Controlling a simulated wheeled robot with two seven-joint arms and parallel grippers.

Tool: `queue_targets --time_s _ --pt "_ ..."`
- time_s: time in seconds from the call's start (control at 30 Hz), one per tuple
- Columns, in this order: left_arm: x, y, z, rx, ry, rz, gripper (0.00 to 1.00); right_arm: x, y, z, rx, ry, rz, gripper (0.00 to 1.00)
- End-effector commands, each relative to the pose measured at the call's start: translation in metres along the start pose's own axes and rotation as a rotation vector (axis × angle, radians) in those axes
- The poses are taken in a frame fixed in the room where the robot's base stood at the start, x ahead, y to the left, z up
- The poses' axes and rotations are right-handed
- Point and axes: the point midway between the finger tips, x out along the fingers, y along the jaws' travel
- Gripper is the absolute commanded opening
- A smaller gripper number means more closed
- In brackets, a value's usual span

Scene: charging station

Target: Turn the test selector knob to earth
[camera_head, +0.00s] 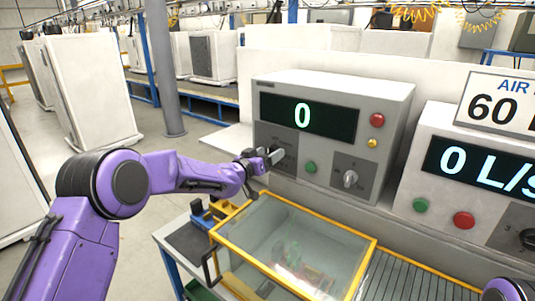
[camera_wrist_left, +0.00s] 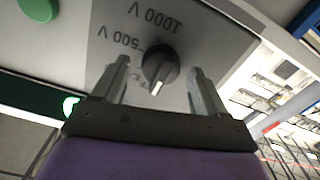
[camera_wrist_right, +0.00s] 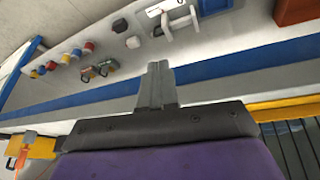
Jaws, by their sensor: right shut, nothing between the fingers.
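The tester (camera_head: 385,92) is a grey box whose display reads 0. In the left wrist view a round black selector knob (camera_wrist_left: 160,68) with a pale pointer line sits on a grey plate. The plate appears upside down, with 1000 V and 500 V labels; a third label is partly hidden by the knob and unreadable. My left gripper (camera_wrist_left: 160,75) is open, one finger on each side of the knob, with gaps. In the head view the left gripper (camera_head: 268,158) covers that knob. My right gripper (camera_wrist_right: 158,78) is shut and empty, away from the tester.
A second grey knob (camera_head: 350,178) and a green button (camera_head: 311,168) are on the tester's front. A clear-lidded yellow-framed box (camera_head: 300,240) stands below. An air-flow unit (camera_head: 437,130) stands right. The right wrist view shows a blue stripe (camera_wrist_right: 95,95) and small coloured connectors.

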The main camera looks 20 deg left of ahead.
Motion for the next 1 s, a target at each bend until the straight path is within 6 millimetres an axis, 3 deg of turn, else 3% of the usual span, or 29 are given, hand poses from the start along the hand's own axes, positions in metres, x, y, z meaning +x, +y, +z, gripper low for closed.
queue_targets --time_s 0.03,0.17,0.57,1.0 --pt "0.0 0.0 0.0 0.0 0.0 0.0 0.57 0.0 0.0 0.0 0.0 0.0 0.0 0.0" --pt "0.0 0.0 0.0 0.0 0.0 0.0 0.17 0.0 0.0 0.0 0.0 0.0 0.0 0.0" --pt "0.0 -0.001 0.002 0.056 0.0 0.0 0.17 0.008 -0.001 0.003 0.0 0.0 0.0 0.0" --pt "0.0 0.0 0.005 0.395 0.001 0.001 0.17 0.045 -0.004 0.018 0.0 0.0 0.0 0.0"
